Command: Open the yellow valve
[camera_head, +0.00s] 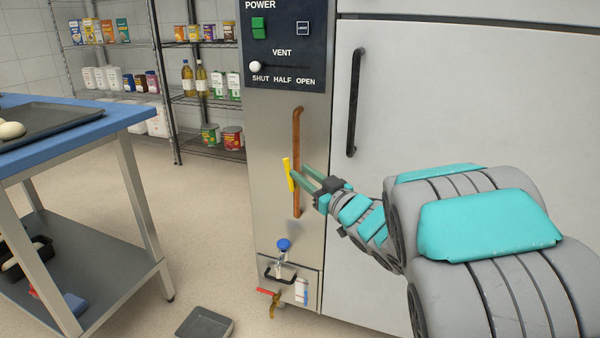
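The yellow valve (287,174) shows as a narrow yellow handle beside the left side of a vertical copper-coloured pipe (298,132) on the steel oven front. The handle stands nearly upright, roughly along the pipe with a slight tilt. My gripper (297,169) reaches in from the right, in front of the pipe. Its two green fingers are apart, with a gap between them, and their tips are close to the yellow handle. I cannot tell whether they touch it. The fingers hide the valve's body and part of the pipe.
Below are a blue knob (284,244), a red-handled tap (270,292) and a grey tray (204,323) on the floor. A control panel (287,40) is above. A door with a black handle (354,102) is right. A blue-topped table (80,128) stands left, with open floor between.

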